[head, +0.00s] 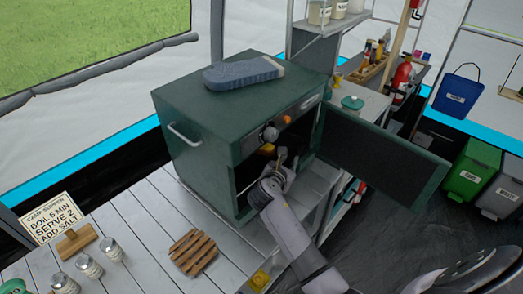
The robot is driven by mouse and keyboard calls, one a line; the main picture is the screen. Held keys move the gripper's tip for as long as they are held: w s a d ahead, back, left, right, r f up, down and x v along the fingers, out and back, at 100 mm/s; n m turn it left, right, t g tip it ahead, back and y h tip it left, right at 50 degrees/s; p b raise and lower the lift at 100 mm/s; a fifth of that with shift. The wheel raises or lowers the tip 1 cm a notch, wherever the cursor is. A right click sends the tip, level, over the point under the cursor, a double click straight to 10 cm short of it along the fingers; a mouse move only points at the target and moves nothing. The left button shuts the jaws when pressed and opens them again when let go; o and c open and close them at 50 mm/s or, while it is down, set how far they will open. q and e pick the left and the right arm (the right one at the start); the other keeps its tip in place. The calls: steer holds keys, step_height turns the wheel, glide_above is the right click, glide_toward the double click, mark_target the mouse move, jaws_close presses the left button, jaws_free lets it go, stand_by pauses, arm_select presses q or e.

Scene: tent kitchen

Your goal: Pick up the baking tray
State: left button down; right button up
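The green oven (196,140) stands on the slatted table with its door (383,158) swung open to the right. My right gripper (283,163) is at the oven's opening, with its fingers reaching into the dark interior. The fingers are small and partly in shadow, so I cannot tell if they are open or shut, or touching anything. A small orange-yellow thing (267,149) shows inside, just above the gripper. I cannot make out the baking tray; the dark interior and my gripper hide much of the inside. My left gripper is not in view.
A blue mitt-like item (243,72) lies on the oven top. A wooden trivet (193,252), several jars (88,266) and a sign (55,219) are on the table. Shelves with a green-lidded pot (352,103) stand behind the door. Bins (468,171) stand at right.

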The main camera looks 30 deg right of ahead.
jaws_close()
stand_by(0.4)
steer(key=shift+r, duration=0.2)
steer(key=shift+s+d+r, duration=0.1)
steer(key=shift+r, duration=0.1)
step_height(320, 180, up, 6)
steer(key=shift+r+b, duration=0.1)
steer(key=shift+b, duration=0.35)
steer(key=shift+s+r, duration=0.1)
steer(key=shift+s, duration=0.05)
steer(key=s+d+b, duration=0.1)
steer(key=s+d, duration=0.2)
steer(key=s, duration=0.6)
steer(key=s+d+b, duration=0.1)
steer(key=s+d, duration=0.3)
steer(key=s, duration=0.5)
steer(key=shift+d+b, duration=0.25)
steer(key=shift+b, duration=0.05)
